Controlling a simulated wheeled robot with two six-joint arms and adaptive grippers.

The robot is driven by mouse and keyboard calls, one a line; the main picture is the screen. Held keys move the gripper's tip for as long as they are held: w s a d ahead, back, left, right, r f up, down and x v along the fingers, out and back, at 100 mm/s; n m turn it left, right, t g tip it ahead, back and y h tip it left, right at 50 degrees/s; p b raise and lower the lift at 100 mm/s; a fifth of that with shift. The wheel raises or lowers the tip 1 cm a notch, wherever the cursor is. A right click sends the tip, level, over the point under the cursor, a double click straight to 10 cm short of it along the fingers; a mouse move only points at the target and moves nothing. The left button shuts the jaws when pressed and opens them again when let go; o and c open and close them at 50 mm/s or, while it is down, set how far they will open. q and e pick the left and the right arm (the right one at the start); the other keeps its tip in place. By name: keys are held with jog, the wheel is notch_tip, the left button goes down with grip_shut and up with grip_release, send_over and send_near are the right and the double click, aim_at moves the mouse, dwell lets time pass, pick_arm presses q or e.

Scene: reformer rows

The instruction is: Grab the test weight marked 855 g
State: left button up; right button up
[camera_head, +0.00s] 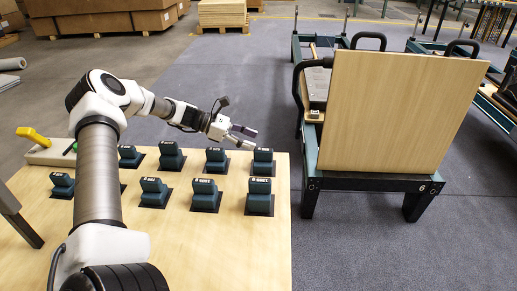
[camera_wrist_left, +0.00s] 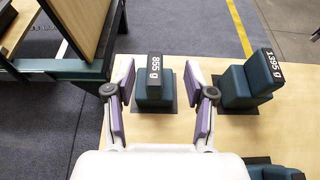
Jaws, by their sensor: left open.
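The weight marked 855 g (camera_wrist_left: 154,92) is a dark teal block with a black label on its top, standing upright on a dark square. In the head view it appears to be the weight at the back right corner of the table (camera_head: 263,163); its label is too small to read there. My left gripper (camera_head: 250,139) is open and empty, above and just left of that weight. In the left wrist view, the weight shows between the spread fingers of my left gripper (camera_wrist_left: 159,80), beyond their tips. My right gripper is not in view.
A weight marked 1395 g (camera_wrist_left: 250,82) stands beside it. Several similar weights fill two rows on the wooden table (camera_head: 230,250). A yellow-handled thing (camera_head: 33,137) lies at the left. A reformer with an upright wooden panel (camera_head: 395,115) stands right of the table.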

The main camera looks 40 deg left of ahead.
aim_at(271, 152)
pick_arm(q)
jog(key=f, duration=0.1)
jog(key=f+b, duration=0.1)
jog(key=f, duration=0.1)
jog(key=shift+a+f+b, duration=0.15)
jog(key=shift+a+b, duration=0.1)
jog(key=shift+b, duration=0.15)
jog(key=shift+w+d+f, duration=0.1)
jog(key=shift+f, duration=0.1)
jog(key=b+x, duration=0.3)
jog(key=x, duration=0.4)
jog(key=shift+w+d+r+b, duration=0.1)
jog(key=shift+w+r+b, duration=0.05)
jog(key=shift+w+b, duration=0.15)
jog(key=shift+w+d, duration=0.1)
jog(key=shift+r, duration=0.15)
jog(key=shift+c, duration=1)
grip_shut()
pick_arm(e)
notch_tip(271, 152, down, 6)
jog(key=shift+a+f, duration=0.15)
